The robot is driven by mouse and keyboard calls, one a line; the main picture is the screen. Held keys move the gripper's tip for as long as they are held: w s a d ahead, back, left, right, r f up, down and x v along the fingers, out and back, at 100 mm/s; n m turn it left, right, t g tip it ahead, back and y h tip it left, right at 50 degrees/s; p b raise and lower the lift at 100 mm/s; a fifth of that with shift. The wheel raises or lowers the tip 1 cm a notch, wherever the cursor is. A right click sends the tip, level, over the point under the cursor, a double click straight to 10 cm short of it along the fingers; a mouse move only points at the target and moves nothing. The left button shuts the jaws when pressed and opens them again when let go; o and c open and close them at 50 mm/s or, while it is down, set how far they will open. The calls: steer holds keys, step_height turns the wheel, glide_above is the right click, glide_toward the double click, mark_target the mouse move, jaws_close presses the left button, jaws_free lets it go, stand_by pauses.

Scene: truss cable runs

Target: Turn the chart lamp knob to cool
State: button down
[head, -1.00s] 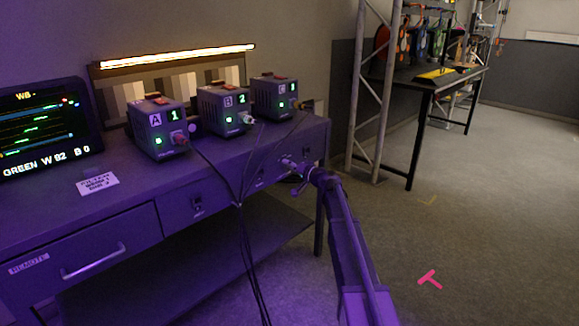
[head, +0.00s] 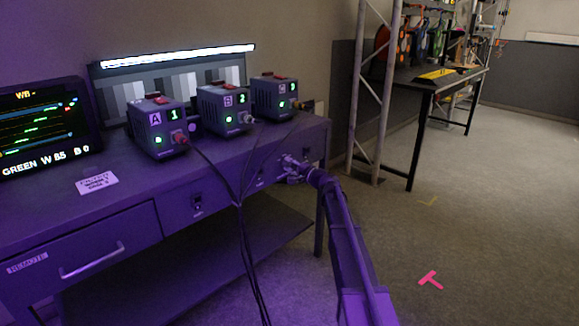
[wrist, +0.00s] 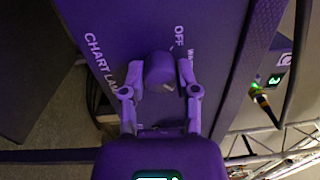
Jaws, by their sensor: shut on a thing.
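The chart lamp knob (wrist: 160,70) is a round, dark knob on the desk's front panel, in the wrist view. My gripper (wrist: 163,82) is shut on it, one finger on each side. A small light mark shows on the knob's lower right edge. "CHART LAMP", "OFF" and part of a "WARM" label are printed around it; my fingers hide other lettering. In the head view my gripper (head: 290,167) is at the right end of the desk front and covers the knob. The chart lamp (head: 178,55) glows cool white above a grey-striped chart (head: 113,97).
Boxes A (head: 157,143), B (head: 225,124) and C (head: 274,111) stand on the desk (head: 125,196). Black cables (head: 240,208) hang in front of the desk, left of my arm. A monitor (head: 43,127) stands at left.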

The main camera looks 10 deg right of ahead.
steer(key=shift+w+a+m, duration=0.1)
steer(key=shift+m, duration=0.2)
steer(key=shift+c, duration=1.8)
jaws_free()
steer(key=shift+n, duration=0.5)
